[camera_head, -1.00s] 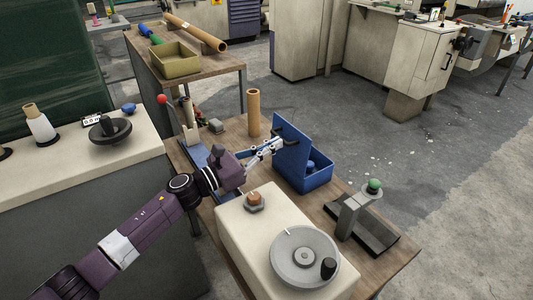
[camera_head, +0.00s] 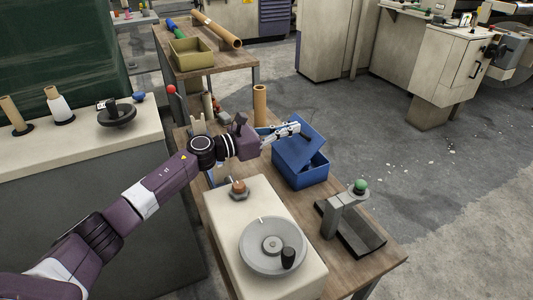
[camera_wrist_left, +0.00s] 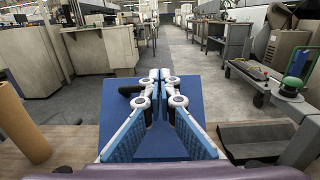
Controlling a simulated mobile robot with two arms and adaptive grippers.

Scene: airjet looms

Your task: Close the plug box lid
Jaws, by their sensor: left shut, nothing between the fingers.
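The blue plug box (camera_head: 304,181) stands on the wooden bench. Its blue lid (camera_head: 299,150) is partly lowered and slopes over the box, leaving a gap on the right side. My left gripper (camera_head: 304,129) is at the lid's upper part, shut and holding nothing. Its fingers appear to lie against or just over the lid; contact is not clear. In the left wrist view the shut fingers (camera_wrist_left: 162,76) are in front of the blue lid (camera_wrist_left: 158,140), which hides the box inside. My right gripper is not in view.
A brown cardboard tube (camera_head: 260,106) stands behind the box. A green-knobbed stand (camera_head: 345,212) is at the right front, and a beige block with a grey handwheel (camera_head: 272,246) is in front. Open floor lies to the right.

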